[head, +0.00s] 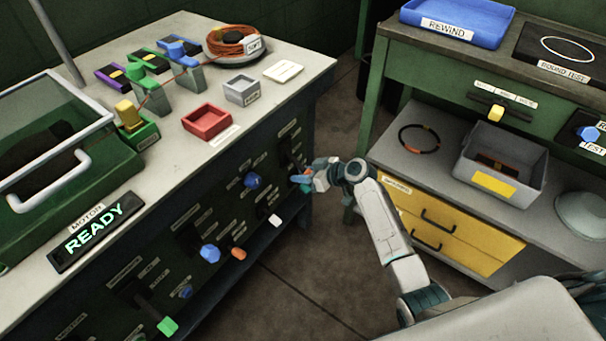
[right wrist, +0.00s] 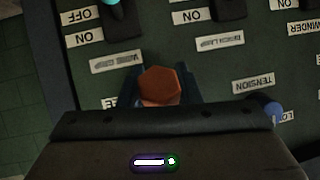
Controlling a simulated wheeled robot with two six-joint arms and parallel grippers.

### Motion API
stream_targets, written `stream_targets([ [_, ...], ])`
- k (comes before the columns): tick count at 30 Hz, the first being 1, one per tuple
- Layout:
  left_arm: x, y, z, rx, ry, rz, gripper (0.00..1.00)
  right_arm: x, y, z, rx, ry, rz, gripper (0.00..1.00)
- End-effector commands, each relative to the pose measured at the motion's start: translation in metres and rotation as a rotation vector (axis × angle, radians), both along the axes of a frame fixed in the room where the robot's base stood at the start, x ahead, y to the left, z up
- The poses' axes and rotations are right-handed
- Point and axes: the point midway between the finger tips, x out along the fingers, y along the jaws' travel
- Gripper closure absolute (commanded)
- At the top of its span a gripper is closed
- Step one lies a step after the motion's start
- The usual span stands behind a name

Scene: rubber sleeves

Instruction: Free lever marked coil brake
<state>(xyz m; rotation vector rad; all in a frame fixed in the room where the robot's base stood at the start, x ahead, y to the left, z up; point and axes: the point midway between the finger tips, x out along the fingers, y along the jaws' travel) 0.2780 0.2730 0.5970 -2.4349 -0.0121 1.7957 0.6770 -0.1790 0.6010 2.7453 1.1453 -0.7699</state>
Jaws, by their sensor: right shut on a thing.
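My right gripper (head: 304,178) is at the far right end of the panel on the bench front. In the right wrist view, its two dark fingers (right wrist: 161,98) are shut on an orange-red six-sided handle end (right wrist: 160,85). An upside-down label (right wrist: 117,62) just above it is blurred and seems to read "wire grip". Other panel levers include a blue-tipped one (head: 209,253), an orange one (head: 238,254), a white one (head: 275,220) and a green one (head: 167,326). I cannot read "coil brake" on any label. My left gripper is not in view.
The bench top (head: 240,150) holds a red tray (head: 207,121), a grey tray (head: 241,90) and a cable coil (head: 233,42). A lit "READY" sign (head: 95,232) lies at left. A green shelf unit with a grey bin (head: 500,160) stands at right. Floor between is clear.

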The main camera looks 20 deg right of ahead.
Motion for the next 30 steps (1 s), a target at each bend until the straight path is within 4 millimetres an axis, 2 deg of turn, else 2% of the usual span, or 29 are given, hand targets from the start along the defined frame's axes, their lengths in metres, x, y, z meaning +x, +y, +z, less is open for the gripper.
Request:
stream_targets([
  [1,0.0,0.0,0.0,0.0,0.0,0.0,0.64,0.0,0.0,0.0,-0.001,-0.002,0.0,0.66],
  [4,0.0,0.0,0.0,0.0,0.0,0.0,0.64,0.0,0.0,0.0,0.0,-0.001,0.0,0.48],
  [12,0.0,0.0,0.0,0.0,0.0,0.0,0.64,0.0,0.0,0.0,0.0,0.0,0.0,0.48],
  [16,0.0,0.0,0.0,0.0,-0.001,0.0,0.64,-0.006,-0.007,0.004,-0.002,-0.001,0.0,0.48],
  [30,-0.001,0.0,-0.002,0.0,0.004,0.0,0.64,-0.056,-0.062,0.044,-0.004,-0.001,0.0,0.48],
])
